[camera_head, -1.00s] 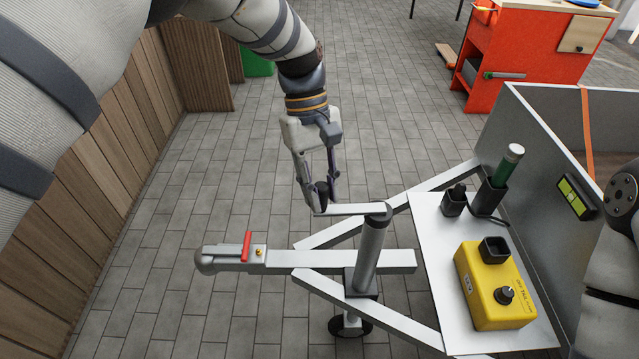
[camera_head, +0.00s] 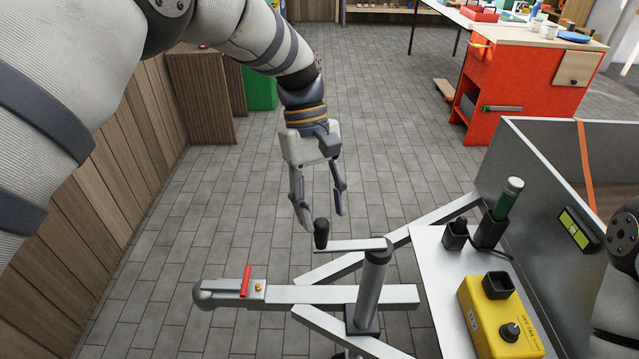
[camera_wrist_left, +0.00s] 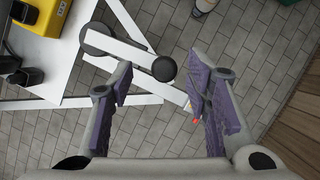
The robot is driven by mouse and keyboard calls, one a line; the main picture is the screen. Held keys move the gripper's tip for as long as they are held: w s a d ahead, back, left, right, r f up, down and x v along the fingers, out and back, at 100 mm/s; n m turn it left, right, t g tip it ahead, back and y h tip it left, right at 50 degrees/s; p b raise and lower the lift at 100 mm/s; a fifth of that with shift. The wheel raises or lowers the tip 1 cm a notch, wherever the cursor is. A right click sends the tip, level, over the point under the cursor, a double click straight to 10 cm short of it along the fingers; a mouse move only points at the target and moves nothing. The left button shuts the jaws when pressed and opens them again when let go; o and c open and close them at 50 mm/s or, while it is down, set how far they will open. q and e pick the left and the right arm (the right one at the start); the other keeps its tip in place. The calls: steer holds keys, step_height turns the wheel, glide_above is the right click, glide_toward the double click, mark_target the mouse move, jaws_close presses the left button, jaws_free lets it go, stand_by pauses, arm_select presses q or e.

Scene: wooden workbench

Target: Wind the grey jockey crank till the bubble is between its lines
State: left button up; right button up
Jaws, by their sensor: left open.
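The jockey crank is a flat grey arm (camera_head: 350,245) on top of the grey jockey post (camera_head: 371,290), with a black upright knob (camera_head: 321,233) at its left end. My left gripper (camera_head: 324,222) is open and empty, its fingers above and beside the knob. In the left wrist view the knob (camera_wrist_left: 164,68) lies beyond the two spread fingers (camera_wrist_left: 160,95), roughly between them and apart from them. A level with a yellow-green vial (camera_head: 575,231) is on the trailer's side wall; I cannot make out its bubble against its lines. My right gripper is not in view.
The trailer's drawbar (camera_head: 340,295) carries a coupling with a red lever (camera_head: 245,281). An orange cabinet (camera_head: 525,95) is behind. Paved floor is clear at left.

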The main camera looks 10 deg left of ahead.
arm_select(q)
steer(key=v, duration=0.8)
steer(key=shift+r, duration=0.2)
steer(key=shift+f, duration=0.1)
